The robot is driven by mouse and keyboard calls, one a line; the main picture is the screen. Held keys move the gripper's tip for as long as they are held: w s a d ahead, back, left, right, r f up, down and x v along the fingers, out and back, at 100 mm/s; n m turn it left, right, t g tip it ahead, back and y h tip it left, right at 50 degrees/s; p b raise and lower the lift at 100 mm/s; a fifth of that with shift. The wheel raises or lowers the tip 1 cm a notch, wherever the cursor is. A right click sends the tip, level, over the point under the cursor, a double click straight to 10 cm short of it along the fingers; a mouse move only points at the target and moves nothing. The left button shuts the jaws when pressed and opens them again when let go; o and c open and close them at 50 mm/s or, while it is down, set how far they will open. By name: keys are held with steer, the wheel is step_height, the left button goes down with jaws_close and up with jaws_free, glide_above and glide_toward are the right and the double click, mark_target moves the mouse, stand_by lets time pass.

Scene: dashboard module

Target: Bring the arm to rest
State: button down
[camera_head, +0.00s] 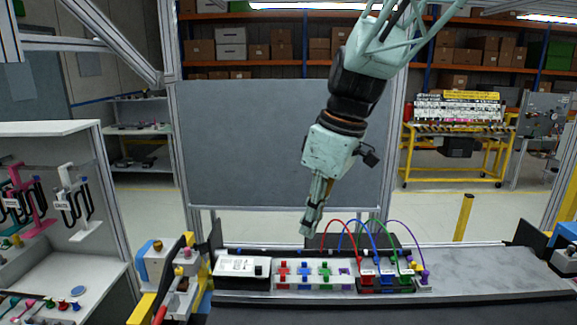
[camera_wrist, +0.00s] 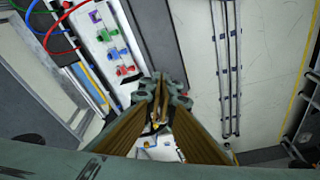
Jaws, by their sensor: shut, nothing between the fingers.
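My arm hangs down from the top right of the head view. My gripper (camera_head: 306,231) points downward above the back edge of the dashboard module. It is shut and empty, its fingers together. In the wrist view my gripper (camera_wrist: 160,84) also shows with its fingertips together. The module's white panel (camera_head: 305,273) with red, blue, green and purple connectors lies below it. Gripper and panel look apart, but the exact height is hard to tell.
Looped red, blue, green and purple cables (camera_head: 365,232) rise right of my gripper. A white box (camera_head: 241,267) sits at the panel's left end. A grey board (camera_head: 260,145) stands behind. The bench top (camera_head: 480,272) is clear at the right. A shelf unit (camera_head: 60,215) stands left.

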steer(key=s+d+f+m+t+h+b, duration=0.1)
steer(key=s+d+m, duration=0.3)
steer(key=s, duration=0.7)
steer(key=s+d+f+m+t+b, duration=0.1)
steer(key=s+d+f+m+b, duration=0.1)
steer(key=s+d+m+b, duration=0.2)
steer(key=s+d+f+m+h+b, duration=0.1)
steer(key=s+d+m+b, duration=0.2)
steer(key=s+d, duration=0.5)
steer(key=shift+s+d+f+m+t+h, duration=0.15)
steer(key=shift+s+f+m+t+h, duration=0.4)
steer(key=shift+s, duration=4.35)
steer(key=shift+r+y, duration=0.25)
steer(key=shift+r, duration=0.05)
